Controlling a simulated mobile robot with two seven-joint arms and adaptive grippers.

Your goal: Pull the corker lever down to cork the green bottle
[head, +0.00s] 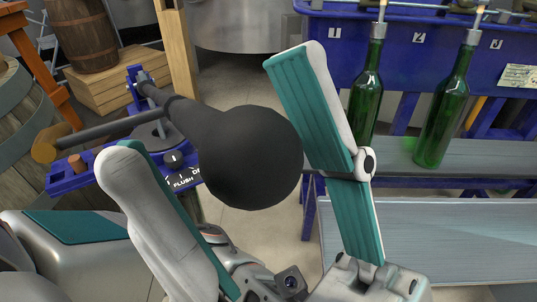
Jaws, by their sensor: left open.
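The blue corker (135,85) stands at the left. A thick black lever (185,115) with a large round black knob (250,157) reaches from it towards me. My left gripper (208,110) is open, with one finger to the left of the knob and the other to its right. The knob shows between the fingers; I cannot tell whether either touches it. Two green bottles (367,90) (445,110) stand upright on the shelf at the right. Any bottle in the corker is hidden from view. My right gripper is not in view.
A thin bar with a wooden end (44,146) sticks out left from the corker. A blue numbered filling stand (400,45) holds the shelf (470,168) at the right. A barrel (82,35) on a wooden crate (112,84) stands behind. Bare floor (232,72) shows between.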

